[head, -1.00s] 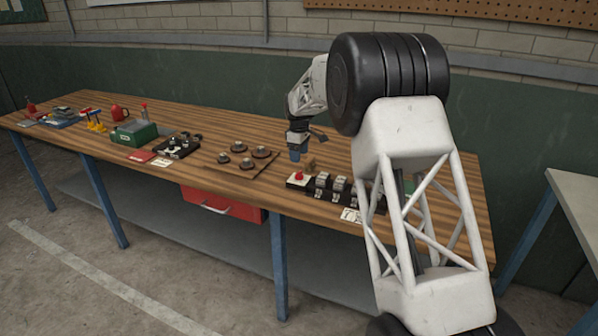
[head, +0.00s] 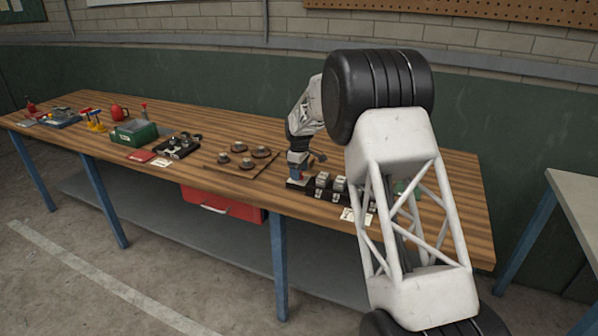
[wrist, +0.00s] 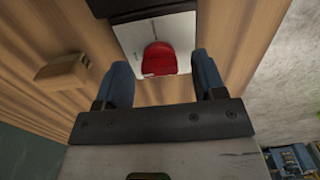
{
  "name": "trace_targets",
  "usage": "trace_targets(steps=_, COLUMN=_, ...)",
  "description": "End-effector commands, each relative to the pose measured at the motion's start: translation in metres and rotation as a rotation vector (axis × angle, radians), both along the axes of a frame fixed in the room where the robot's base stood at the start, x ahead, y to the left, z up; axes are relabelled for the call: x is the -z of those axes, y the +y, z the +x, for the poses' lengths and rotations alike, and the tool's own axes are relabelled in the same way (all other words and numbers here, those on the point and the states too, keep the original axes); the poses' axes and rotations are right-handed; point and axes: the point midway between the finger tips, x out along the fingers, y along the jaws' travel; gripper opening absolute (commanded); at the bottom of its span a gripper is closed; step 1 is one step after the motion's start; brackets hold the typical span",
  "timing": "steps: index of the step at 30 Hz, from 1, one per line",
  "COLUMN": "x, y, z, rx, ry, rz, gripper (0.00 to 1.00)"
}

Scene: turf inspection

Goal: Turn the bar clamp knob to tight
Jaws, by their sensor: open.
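A red knob (wrist: 160,59) sits on a white plate (wrist: 130,36) at the end of a dark base in the wrist view. My gripper (wrist: 163,80) is open, its two blue fingers apart and empty, with the knob showing just beyond and between the fingertips. I cannot tell whether either finger touches it. In the head view my gripper (head: 297,173) is low over the left end of the black base (head: 318,195), and hides the knob there. Several grey metal pieces (head: 322,181) stand along that base; my arm covers its right part.
A small wooden block (wrist: 62,73) lies beside the plate. A wooden board (head: 228,171) with several dark round knobs lies to the left. Farther left are a black device (head: 178,147), a green box (head: 134,132) and a red mug (head: 119,112). The bench's back middle is clear.

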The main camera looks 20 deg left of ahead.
Motion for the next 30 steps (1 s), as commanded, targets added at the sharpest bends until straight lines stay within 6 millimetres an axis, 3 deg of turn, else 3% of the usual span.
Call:
trace_targets(steps=5, x=0.0000, y=0.0000, z=0.0000, rx=0.000, ry=0.000, rz=0.000, gripper=0.64)
trace_targets(steps=15, x=0.0000, y=0.0000, z=-0.0001, rx=0.000, ry=0.000, rz=0.000, gripper=0.14)
trace_targets(steps=30, x=0.0003, y=0.0000, z=-0.0001, rx=0.096, ry=0.001, rz=0.000, gripper=0.14)
